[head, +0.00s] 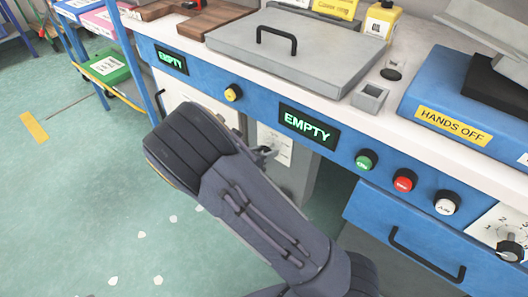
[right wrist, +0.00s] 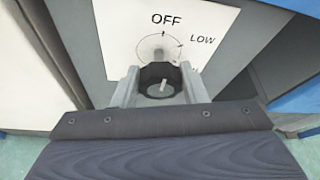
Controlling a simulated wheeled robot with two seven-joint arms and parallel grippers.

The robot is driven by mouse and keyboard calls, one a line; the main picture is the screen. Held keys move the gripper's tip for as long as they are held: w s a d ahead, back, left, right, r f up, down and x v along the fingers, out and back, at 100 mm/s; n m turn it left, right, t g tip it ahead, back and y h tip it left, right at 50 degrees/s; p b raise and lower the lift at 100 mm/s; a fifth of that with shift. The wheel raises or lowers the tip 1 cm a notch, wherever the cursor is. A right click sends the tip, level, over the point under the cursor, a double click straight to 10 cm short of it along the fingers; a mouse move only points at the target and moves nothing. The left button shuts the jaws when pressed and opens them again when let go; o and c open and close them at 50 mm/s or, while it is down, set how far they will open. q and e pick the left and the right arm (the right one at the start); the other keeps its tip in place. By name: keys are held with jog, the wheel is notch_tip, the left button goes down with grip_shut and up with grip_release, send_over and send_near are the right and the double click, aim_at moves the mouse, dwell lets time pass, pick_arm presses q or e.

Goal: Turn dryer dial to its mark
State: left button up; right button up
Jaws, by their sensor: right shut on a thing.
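The dryer dial (right wrist: 158,77), a black knob with a pale pointer line, sits in front of a white label plate (right wrist: 120,30) in the right wrist view. The plate reads OFF at the top and LOW at the upper right; another label lower right is mostly hidden. The pointer line leans slightly right of up. My right gripper (right wrist: 160,88) is shut on the dial, one finger on each side. In the head view the right gripper (head: 264,152) reaches the plate (head: 282,150) under the counter; my forearm and wrist hide much there, and the dial cannot be made out.
The blue counter front carries green EMPTY displays (head: 308,126), a yellow knob (head: 233,93), green (head: 366,160), red (head: 404,178) and white (head: 446,202) buttons. A numbered dial (head: 510,250) is at far right. A drawer handle (head: 425,256) juts out. Open floor lies left.

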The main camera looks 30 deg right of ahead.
jog(key=shift+f+m+t+b, duration=0.15)
jog(key=shift+m+t+b, duration=0.25)
jog(key=shift+m+b, duration=0.4)
jog(key=m+t+b, duration=0.2)
jog(key=b, duration=0.3)
jog(key=m+t+y+b, duration=0.1)
jog(key=m+b, duration=0.2)
jog(key=b, duration=0.2)
jog(key=shift+s+f+t, duration=0.2)
jog(key=shift+t, duration=0.2)
jog(key=shift+r+m+t+b, duration=0.2)
jog(key=shift+m+t+b, duration=0.2)
jog(key=shift+m+b, duration=0.4)
jog(key=o, duration=1)
jog(key=shift+r, duration=0.1)
